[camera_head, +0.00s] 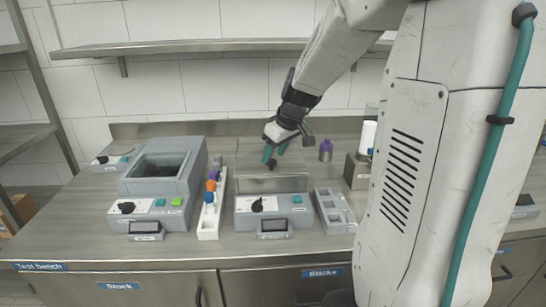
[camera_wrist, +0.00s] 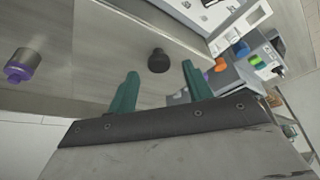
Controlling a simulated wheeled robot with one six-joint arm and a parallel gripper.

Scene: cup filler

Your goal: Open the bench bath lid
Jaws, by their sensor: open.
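The bench bath (camera_head: 301,217) stands in the middle of the bench, a grey unit with a black dial and a small display on its front. Its flat metal lid (camera_head: 249,155) lies closed over the top, with a small dark round knob (camera_head: 271,166) near the front edge. In the wrist view the knob (camera_wrist: 158,60) stands on the lid (camera_wrist: 110,45), beyond and between the fingertips. My gripper (camera_head: 275,152) is open and empty above the lid, close to the knob and apart from it. Its two teal fingers also show in the wrist view (camera_wrist: 160,80).
A larger grey unit (camera_head: 162,190) with a dark open well stands left. A white rack (camera_head: 208,222) with coloured vials lies between the units. A grey slotted tray (camera_head: 335,211) is right of the bath. A purple-capped bottle (camera_head: 325,151) stands behind right; a shelf (camera_head: 190,47) runs above.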

